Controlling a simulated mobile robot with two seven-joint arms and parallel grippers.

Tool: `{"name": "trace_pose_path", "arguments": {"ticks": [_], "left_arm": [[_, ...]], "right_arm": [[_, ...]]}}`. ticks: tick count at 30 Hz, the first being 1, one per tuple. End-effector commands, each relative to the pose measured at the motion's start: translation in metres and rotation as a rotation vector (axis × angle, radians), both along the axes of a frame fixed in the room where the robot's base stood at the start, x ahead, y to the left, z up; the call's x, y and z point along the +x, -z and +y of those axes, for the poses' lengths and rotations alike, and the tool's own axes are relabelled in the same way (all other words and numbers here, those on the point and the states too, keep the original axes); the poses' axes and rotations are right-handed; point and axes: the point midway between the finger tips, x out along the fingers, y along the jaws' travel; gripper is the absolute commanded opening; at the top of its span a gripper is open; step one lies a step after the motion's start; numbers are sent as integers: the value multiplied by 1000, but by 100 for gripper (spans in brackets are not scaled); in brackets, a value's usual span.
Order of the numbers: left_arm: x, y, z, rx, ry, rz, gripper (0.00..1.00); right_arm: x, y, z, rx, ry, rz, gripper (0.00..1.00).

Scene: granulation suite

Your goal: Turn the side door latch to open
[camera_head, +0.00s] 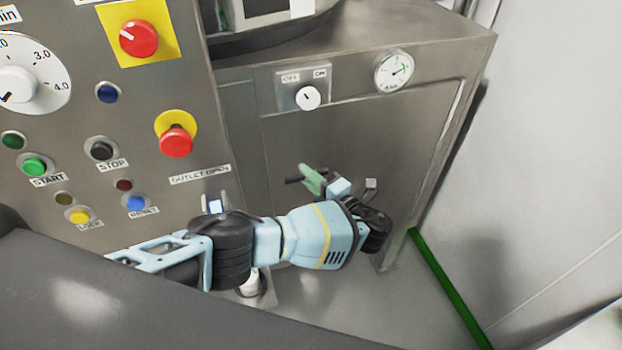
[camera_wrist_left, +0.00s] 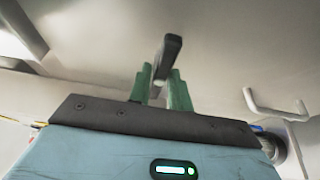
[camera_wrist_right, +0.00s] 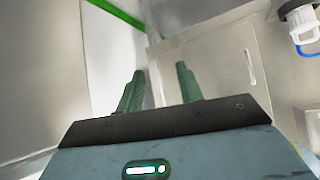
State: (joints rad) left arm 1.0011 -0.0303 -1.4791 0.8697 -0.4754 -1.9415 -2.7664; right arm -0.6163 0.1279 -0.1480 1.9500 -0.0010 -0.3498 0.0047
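The side door latch is a dark bar (camera_head: 293,180) on the lower steel side door (camera_head: 400,135). My left gripper (camera_head: 312,180) reaches it from the front, its green fingers at the bar. In the left wrist view the latch (camera_wrist_left: 172,48) stands between the two fingertips and fills the gap, tilted slightly from upright. The left gripper looks shut on it; part of the bar and its hub are hidden behind the fingers. My right gripper shows in the right wrist view (camera_wrist_right: 160,85), open and empty, away from the latch.
A control panel with red stop buttons (camera_head: 175,141) stands at the left. Above the door are an off/on switch (camera_head: 307,98) and a gauge (camera_head: 394,70). A pale U-shaped handle (camera_wrist_left: 275,106) sits right of the latch. Floor right of the cabinet is open, with a green strip (camera_head: 445,285).

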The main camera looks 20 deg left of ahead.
Motion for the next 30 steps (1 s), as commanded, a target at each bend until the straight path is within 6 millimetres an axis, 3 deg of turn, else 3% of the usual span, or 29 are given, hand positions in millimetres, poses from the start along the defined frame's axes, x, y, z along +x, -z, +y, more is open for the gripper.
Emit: {"name": "trace_pose_path", "arguments": {"ticks": [1,4,17,30], "left_arm": [[0,0,0,0,0,0,13],[0,0,0,0,0,0,0],[0,0,0,-67,1,-43,0],[-1,-3,0,-369,1,-247,0]], "right_arm": [[0,0,0,0,0,0,36],[0,0,0,0,0,0,36],[0,0,0,0,1,-1,36],[0,0,0,0,1,-2,36]]}}
